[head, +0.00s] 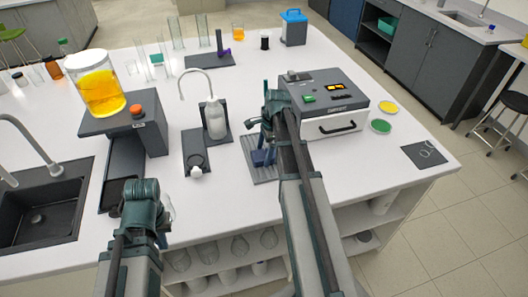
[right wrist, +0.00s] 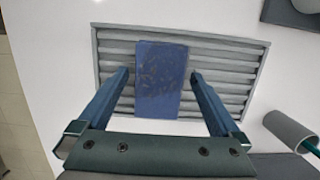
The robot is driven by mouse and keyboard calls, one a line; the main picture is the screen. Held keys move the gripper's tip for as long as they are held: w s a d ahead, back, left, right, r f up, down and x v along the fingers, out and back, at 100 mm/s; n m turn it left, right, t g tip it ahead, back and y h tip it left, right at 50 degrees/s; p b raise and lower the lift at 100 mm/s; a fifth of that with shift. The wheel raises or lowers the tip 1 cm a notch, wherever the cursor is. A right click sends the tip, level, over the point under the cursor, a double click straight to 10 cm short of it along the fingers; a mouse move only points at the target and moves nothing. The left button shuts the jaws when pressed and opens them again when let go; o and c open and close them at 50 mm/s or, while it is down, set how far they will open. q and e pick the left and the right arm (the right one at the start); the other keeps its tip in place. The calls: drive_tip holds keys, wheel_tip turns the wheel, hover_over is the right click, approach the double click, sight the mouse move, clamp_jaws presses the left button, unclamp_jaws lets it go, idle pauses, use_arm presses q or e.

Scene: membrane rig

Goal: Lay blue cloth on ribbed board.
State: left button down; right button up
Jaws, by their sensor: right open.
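The blue cloth (right wrist: 162,80) is a dark blue rectangle with faint markings. In the right wrist view it lies flat on the grey ribbed board (right wrist: 225,62), near its middle, with bare ribs on both sides. The board also shows in the head view (head: 265,175) beneath my right gripper (head: 263,150), which partly hides it. In the right wrist view my right gripper (right wrist: 160,75) is open, one finger on each side of the cloth, with gaps between fingers and cloth. My left gripper (head: 145,205) is at the bench's front edge by the sink; its fingers are not clear.
A grey machine (head: 330,100) stands right of the board. A white bottle (head: 215,120) on a dark stand is to its left. A jar of orange liquid (head: 100,92) stands on a dark device further left. The bench front right is mostly clear.

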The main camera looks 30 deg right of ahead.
wheel_tip(320, 180, up, 12)
drive_tip(key=d+p, duration=0.2)
drive_tip(key=p, duration=0.9)
drive_tip(key=shift+s+d+p, duration=0.15)
drive_tip(key=shift+s+p, duration=0.1)
drive_tip(key=shift+p, duration=0.15)
drive_tip(key=s+a+n+h, duration=0.1)
drive_tip(key=s+a+n, duration=0.4)
drive_tip(key=a+n, duration=0.3)
drive_tip(key=s+a+n+h, duration=0.1)
drive_tip(key=s+a+n, duration=0.4)
drive_tip(key=a, duration=0.8)
drive_tip(key=s+a+n+h, duration=0.1)
drive_tip(key=s+a+n, duration=0.4)
drive_tip(key=a+n, duration=0.6)
drive_tip(key=shift+s+f+n+g, duration=0.15)
drive_tip(key=shift+s+n+g, duration=0.15)
drive_tip(key=shift+s+g, duration=0.1)
